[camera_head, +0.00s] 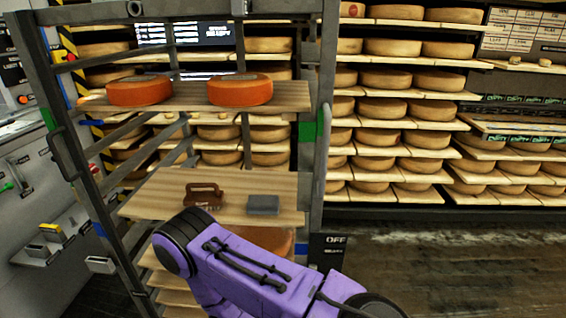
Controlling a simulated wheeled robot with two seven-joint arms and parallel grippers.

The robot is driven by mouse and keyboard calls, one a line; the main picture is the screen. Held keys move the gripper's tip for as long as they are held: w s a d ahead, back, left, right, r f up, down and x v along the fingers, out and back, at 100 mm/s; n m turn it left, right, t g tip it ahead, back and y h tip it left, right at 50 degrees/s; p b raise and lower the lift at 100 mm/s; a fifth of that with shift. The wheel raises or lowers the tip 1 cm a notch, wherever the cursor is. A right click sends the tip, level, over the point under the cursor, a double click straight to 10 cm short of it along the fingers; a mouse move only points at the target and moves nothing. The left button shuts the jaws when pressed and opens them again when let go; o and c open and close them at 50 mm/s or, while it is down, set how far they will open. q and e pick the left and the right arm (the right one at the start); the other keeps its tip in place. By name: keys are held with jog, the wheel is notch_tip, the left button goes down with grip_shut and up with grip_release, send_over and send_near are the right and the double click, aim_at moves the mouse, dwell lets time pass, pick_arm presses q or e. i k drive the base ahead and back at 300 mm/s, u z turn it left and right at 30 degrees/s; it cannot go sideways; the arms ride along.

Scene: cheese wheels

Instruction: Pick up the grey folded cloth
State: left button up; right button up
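The grey folded cloth (263,205) lies flat on the right part of a wooden board (240,181) on the rack. A brown brush-like tool with a handle (204,194) lies on the same board to its left, apart from it. A purple arm of mine crosses the lower middle of the view, just in front of and below the board. It covers part of the board's front edge. Neither of my grippers can be seen, and nothing visibly touches the cloth.
The metal rack (312,150) frames the board with upright posts. A higher board (190,102) carries two orange cheese wheels (240,89). Shelves of cheese wheels (385,108) fill the back wall. The floor (470,260) at right is clear. Wall-mounted equipment (40,190) stands at left.

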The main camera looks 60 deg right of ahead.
aim_at(269, 204)
jog(key=z, duration=2.15)
